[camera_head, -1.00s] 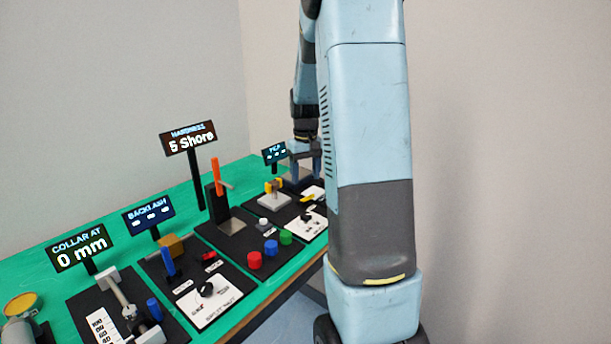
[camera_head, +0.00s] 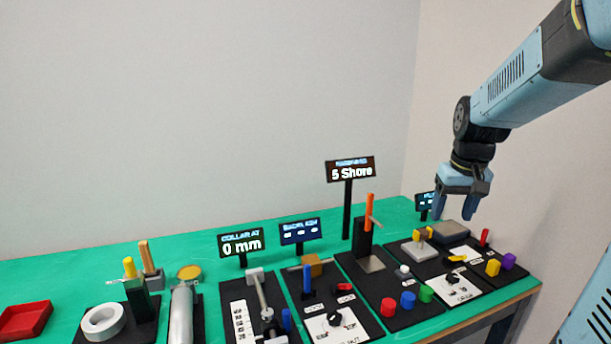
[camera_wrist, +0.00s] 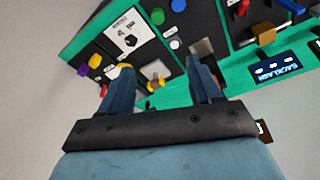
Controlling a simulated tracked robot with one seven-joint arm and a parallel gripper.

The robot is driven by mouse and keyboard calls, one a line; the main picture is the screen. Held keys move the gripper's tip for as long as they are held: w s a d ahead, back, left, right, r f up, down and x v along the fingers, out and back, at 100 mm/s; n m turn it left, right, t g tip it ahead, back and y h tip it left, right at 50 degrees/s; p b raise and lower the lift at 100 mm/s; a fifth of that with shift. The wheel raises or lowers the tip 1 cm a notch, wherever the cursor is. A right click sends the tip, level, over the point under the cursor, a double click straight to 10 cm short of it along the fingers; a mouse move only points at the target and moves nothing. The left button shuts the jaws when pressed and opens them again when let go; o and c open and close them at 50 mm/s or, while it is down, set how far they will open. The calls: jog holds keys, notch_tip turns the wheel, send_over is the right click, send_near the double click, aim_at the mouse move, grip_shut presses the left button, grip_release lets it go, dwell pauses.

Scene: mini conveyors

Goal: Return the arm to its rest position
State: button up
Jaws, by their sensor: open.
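My gripper (camera_head: 455,208) hangs open and empty above the right end of the green table (camera_head: 90,262), in the head view. Its fingers point down, above the black panel at the right. In the wrist view my gripper (camera_wrist: 160,85) shows two blue fingers spread apart, with nothing between them in their grasp. My arm comes in from the upper right of the head view.
Display posts rise from the table: "5 Shore" (camera_head: 350,170), "0 mm" (camera_head: 241,243) and "BACKLASH" (camera_head: 300,231). An orange lever (camera_head: 369,212) stands upright. A red tray (camera_head: 24,320) and a white ring (camera_head: 103,322) are at the left. Open air lies above the table's left half.

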jog(key=s+a+r+t, duration=0.1)
jog(key=s+a, duration=0.3)
jog(key=s, duration=0.4)
jog(key=s+a+r+t, duration=0.2)
jog(key=s+a+r, duration=0.1)
jog(key=s, duration=0.5)
jog(key=shift+s+a+n, duration=0.3)
jog(key=shift+s+a, duration=0.1)
jog(key=shift+a, duration=0.4)
jog(key=shift+c, duration=0.5)
